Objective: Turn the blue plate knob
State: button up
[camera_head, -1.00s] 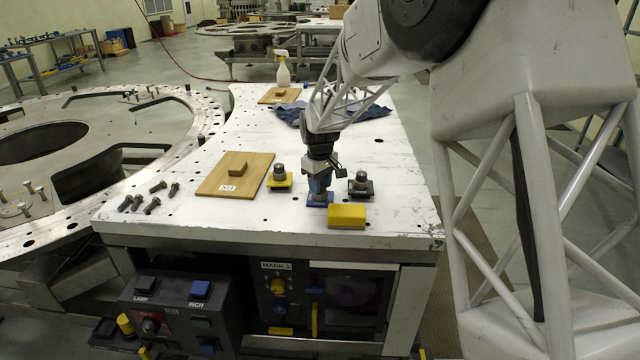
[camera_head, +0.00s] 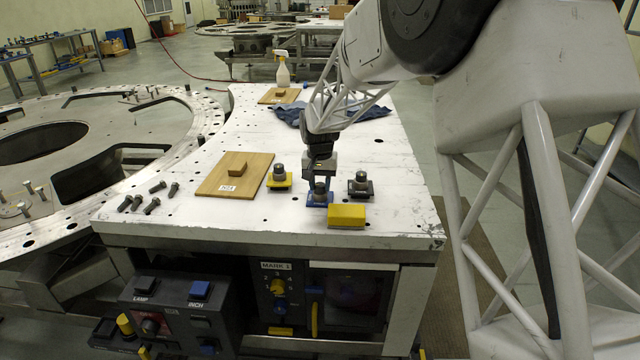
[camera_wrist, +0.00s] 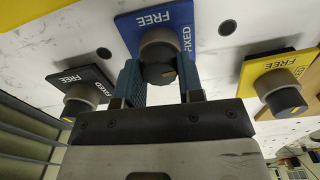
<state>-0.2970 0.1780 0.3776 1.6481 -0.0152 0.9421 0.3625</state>
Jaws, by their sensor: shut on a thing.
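The blue plate (camera_head: 312,203) lies on the white table between the yellow plate and the black plate. Its round grey knob (camera_head: 320,189) stands upright on it. In the wrist view the blue plate (camera_wrist: 178,17) reads FREE along one side and FIXED along another. In the wrist view the two blue fingers of my gripper (camera_wrist: 160,78) sit on either side of the knob.
A yellow plate with a knob (camera_head: 279,177) stands left, a black plate with a knob (camera_head: 360,185) right. A yellow block (camera_head: 346,215) lies close in front. A wooden board (camera_head: 234,175), loose bolts (camera_head: 150,196) and a blue cloth (camera_head: 362,112) are also on the table.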

aim_at(320, 184)
jog(key=shift+m, duration=0.6)
jog(key=o, duration=0.9)
jog(key=shift+o, duration=0.2)
jog(key=shift+r, duration=3.9)
